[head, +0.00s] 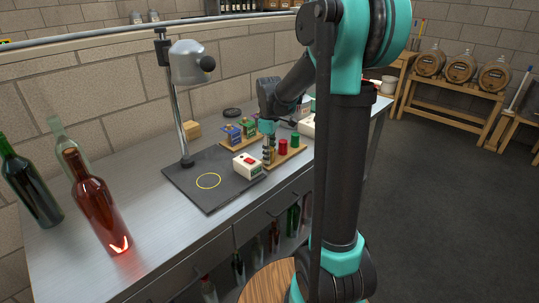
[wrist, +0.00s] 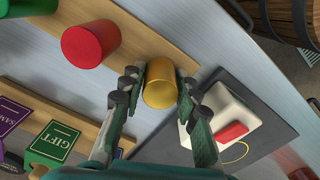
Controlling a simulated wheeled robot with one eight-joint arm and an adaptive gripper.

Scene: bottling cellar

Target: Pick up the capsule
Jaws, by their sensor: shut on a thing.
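The gold capsule (wrist: 160,86) is a small cylinder between the two fingers of my gripper (wrist: 158,92), which is shut on it in the wrist view. It is at the end of a wooden strip (wrist: 146,30); I cannot tell whether it still touches the strip. In the head view my gripper (head: 269,151) points down at the near end of this strip and largely hides the gold capsule. A red capsule (wrist: 90,43) and a green capsule (head: 295,139) stand on the same strip, beyond the gripper.
A white box with a red button (head: 247,166) sits close by on a dark mat (head: 190,178) with a yellow ring. A lamp-like stand (head: 180,110) rises at the mat's back. Small label boxes (head: 232,134) stand behind. Bottles (head: 98,208) stand at the left.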

